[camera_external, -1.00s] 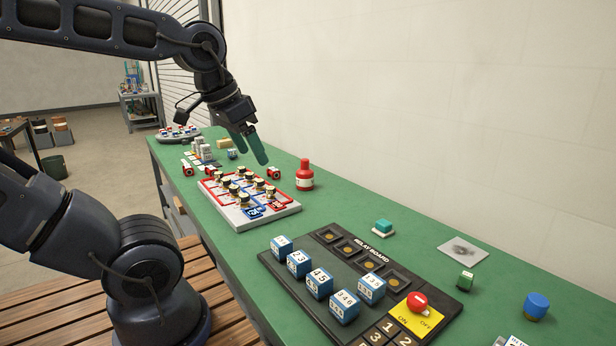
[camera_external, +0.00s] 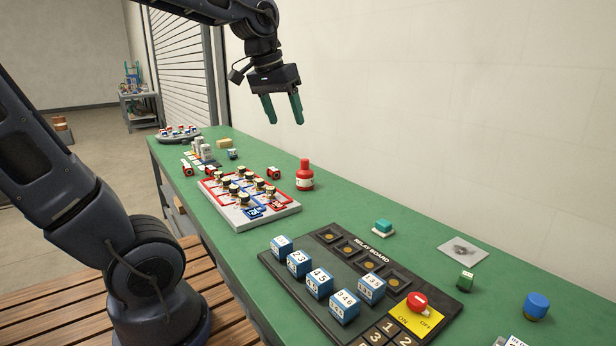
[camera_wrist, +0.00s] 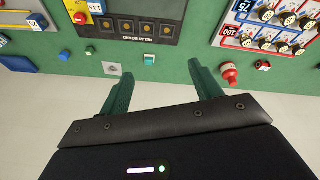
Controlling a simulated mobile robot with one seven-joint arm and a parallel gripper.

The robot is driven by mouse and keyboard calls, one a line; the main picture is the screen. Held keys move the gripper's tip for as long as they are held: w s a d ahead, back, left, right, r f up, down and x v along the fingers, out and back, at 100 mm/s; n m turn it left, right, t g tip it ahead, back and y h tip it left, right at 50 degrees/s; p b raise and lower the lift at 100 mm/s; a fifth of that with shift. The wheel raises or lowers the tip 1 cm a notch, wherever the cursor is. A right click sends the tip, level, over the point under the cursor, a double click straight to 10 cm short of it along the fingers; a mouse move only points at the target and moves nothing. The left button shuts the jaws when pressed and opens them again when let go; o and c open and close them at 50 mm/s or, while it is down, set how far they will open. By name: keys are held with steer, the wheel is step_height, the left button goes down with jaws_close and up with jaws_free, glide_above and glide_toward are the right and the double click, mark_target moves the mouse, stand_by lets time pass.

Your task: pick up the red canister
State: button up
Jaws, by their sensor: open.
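The red canister (camera_external: 305,176) stands upright on the green bench, right of the white tray, with a pale label around its lower part. It also shows in the wrist view (camera_wrist: 229,74), just right of the right-hand finger. My gripper (camera_external: 284,122) is open and empty, with its fingers pointing down, well above the bench and up and slightly left of the canister in the external view.
A white tray (camera_external: 240,222) with several dark-capped pieces on red and blue squares sits left of the canister. The black relay board (camera_external: 283,262) with blue numbered blocks is nearer. A teal block (camera_external: 383,226) and blue cylinder (camera_external: 537,304) stand right. A wall runs behind the bench.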

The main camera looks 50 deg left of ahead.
steer(key=w+a+r+n+g, duration=0.1)
steer(key=w+a+n, duration=0.55)
steer(key=w, duration=0.75)
steer(key=n+g+h, duration=0.2)
steer(key=n, duration=0.8)
glide_above(305, 163)
steer(key=w+a, duration=0.1)
steer(key=a, duration=0.2)
steer(key=f, duration=2.3)
steer(key=shift+d, duration=0.25)
steer(key=shift+a+f+n, duration=0.25)
steer(key=shift+a+f, duration=0.1)
steer(key=f, duration=0.3)
steer(key=d+f, duration=0.1)
steer(key=f, duration=0.6)
steer(key=shift+d+f, duration=0.2)
steer(key=shift+f, duration=0.05)
steer(key=shift+c, duration=0.4)
jaws_close()
